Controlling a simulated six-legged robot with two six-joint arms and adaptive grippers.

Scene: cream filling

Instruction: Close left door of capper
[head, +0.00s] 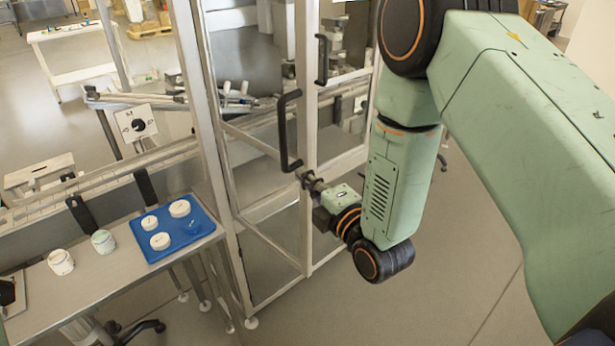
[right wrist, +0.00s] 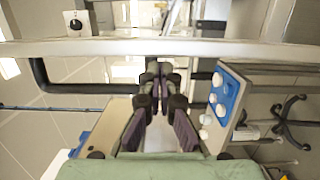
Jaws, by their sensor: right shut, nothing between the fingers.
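The capper (head: 212,170) is a pale metal frame with clear panels in the middle of the head view. Its left door has a pale upright (head: 304,220) and a black handle (head: 284,130). How far this door stands open is hard to tell. My right gripper (head: 303,176) is shut and empty, at the lower end of the handle and close to the upright. In the right wrist view its fingers (right wrist: 155,78) point at the pale door bar (right wrist: 220,48), with the black handle (right wrist: 75,88) to the left. Contact cannot be told. My left gripper is not in view.
A second black handle (head: 322,60) is on the capper farther back. A metal table (head: 90,290) at lower left carries a blue tray (head: 155,254) with white jars, and two jars (head: 61,262) beside it. Floor (head: 440,290) right of the capper is clear.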

